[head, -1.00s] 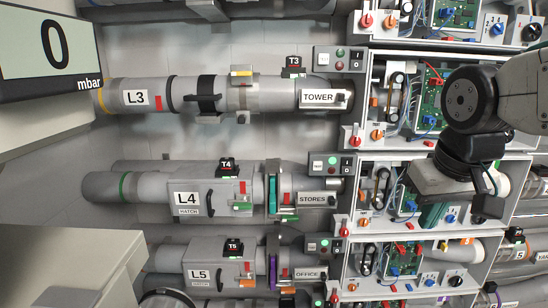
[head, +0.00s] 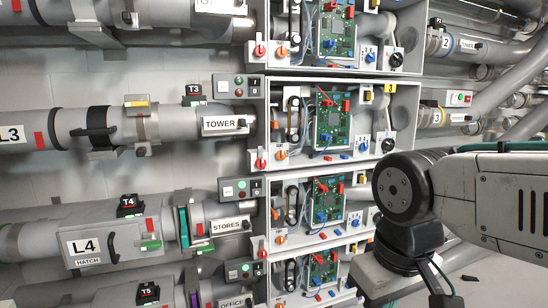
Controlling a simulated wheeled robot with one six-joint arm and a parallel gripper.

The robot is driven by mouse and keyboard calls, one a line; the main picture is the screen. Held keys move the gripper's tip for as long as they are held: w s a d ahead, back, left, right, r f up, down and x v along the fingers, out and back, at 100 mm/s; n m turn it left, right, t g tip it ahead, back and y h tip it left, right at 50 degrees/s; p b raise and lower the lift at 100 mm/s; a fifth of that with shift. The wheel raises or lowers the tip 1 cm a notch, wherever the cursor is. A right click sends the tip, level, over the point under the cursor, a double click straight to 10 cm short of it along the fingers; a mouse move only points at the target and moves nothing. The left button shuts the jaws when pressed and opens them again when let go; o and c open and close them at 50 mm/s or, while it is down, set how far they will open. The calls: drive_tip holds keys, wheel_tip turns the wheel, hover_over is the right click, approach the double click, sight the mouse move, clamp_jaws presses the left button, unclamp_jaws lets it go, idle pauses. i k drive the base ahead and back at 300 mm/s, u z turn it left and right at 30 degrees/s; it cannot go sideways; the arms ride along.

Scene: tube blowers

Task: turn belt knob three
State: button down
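The open box in the L3 row (head: 343,82), beside the TOWER label (head: 224,124), holds a black belt loop (head: 293,118) and a green circuit board (head: 330,124). An orange knob (head: 281,153) sits at its lower left and a red knob (head: 261,163) just outside. A black round knob (head: 388,145) and a blue knob (head: 364,147) sit at its right. No readable label shows which is the belt knob. My gripper (head: 440,299) hangs at the lower right, apart from the L3 box. The bottom edge cuts it off, and its fingers are unclear.
Similar boxes stand above and below, including the STORES row (head: 232,225). Grey pipes run left, such as the L4 pipe with its hatch (head: 100,246). More pipes (head: 500,92) run at the right. My arm covers the lower right.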

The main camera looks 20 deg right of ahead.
sight(281, 155)
drive_tip(key=k, duration=0.65)
drive_tip(key=z, duration=0.5)
drive_tip(key=i, duration=1.15)
drive_tip(key=z, duration=0.05)
